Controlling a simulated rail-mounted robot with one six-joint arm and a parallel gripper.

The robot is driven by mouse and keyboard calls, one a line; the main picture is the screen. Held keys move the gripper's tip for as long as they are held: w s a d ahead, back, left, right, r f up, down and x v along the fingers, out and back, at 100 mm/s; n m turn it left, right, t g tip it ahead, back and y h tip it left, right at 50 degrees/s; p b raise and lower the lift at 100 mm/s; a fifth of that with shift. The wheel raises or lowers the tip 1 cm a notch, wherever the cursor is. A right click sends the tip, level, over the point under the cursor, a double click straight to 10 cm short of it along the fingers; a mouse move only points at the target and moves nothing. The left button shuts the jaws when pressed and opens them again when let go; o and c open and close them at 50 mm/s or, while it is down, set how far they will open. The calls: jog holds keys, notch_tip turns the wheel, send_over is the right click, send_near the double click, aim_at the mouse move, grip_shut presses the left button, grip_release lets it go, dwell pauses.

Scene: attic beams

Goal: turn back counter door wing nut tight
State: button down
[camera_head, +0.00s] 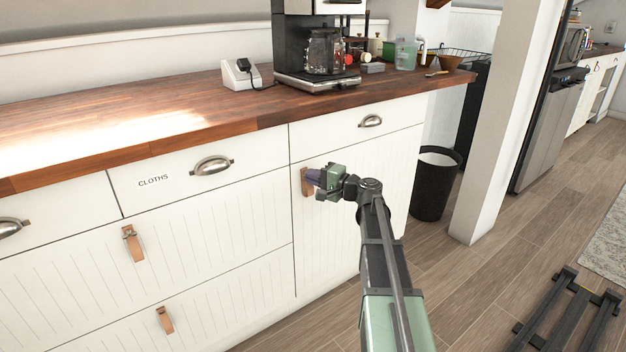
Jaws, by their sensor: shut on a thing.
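The counter door (340,225) is white, grooved and closed, below a drawer at the right end of the counter. A tan leather tab (306,184) hangs near its upper left corner. My gripper (312,178) is at this tab, reaching in from the right, with its jaws shut at the tab's upper part. The wing nut is hidden by the jaws, so I cannot see its angle or how tight it sits.
The wooden countertop (120,135) overhangs the door, with a coffee machine (322,50) on it. A black bin (435,184) and a white post (510,110) stand to the right. A dark metal frame (570,315) lies on the floor at lower right. Floor between is clear.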

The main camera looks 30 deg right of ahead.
dwell(0.4)
jog(key=c, duration=1.6)
grip_release()
jog(key=shift+d, duration=0.1)
jog(key=v, duration=1)
jog(key=shift+s+d, duration=0.2)
jog(key=shift+s, duration=0.1)
